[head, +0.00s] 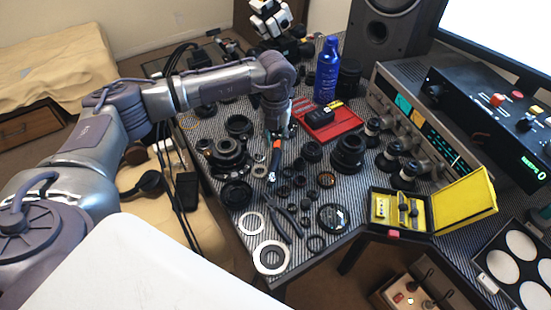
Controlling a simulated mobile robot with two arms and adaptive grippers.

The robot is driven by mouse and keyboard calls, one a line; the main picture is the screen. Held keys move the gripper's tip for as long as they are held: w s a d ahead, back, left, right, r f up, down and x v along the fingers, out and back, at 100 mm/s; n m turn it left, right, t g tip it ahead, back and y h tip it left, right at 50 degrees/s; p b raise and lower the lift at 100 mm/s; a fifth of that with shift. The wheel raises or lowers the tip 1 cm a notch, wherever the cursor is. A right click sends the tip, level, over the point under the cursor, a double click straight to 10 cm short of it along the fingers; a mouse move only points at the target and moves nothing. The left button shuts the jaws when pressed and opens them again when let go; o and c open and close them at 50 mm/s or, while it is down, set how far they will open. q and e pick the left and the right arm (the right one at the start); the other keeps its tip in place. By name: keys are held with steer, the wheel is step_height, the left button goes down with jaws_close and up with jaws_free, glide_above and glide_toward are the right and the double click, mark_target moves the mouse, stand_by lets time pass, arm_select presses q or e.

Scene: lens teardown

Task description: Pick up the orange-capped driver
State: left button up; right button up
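The orange-capped driver (275,161) is in the middle of the striped work table in the head view, with its orange end up in the picture, a dark handle and a thin metal end towards the front. My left gripper (278,133) points down right at the driver's orange end and overlaps it in the picture. The gripper is small and dark here, so I cannot tell whether its fingers are closed on the driver or only beside it. My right gripper is not in view.
Lens rings and barrels crowd the striped table (186,127) around the driver. Black pliers (283,222) lie in front. A red tray (336,131), a blue bottle (327,70) and a yellow-lined case (467,201) stand to the right. There is little bare room.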

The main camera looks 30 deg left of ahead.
mark_target(275, 158)
arm_select(q)
step_height(275, 158, down, 2)
steer(key=shift+s+d+f, duration=0.1)
steer(key=f, duration=0.1)
steer(key=f+p, duration=0.1)
steer(key=f, duration=0.1)
steer(key=shift+s+f, duration=0.2)
steer(key=shift+f, duration=0.5)
jaws_close()
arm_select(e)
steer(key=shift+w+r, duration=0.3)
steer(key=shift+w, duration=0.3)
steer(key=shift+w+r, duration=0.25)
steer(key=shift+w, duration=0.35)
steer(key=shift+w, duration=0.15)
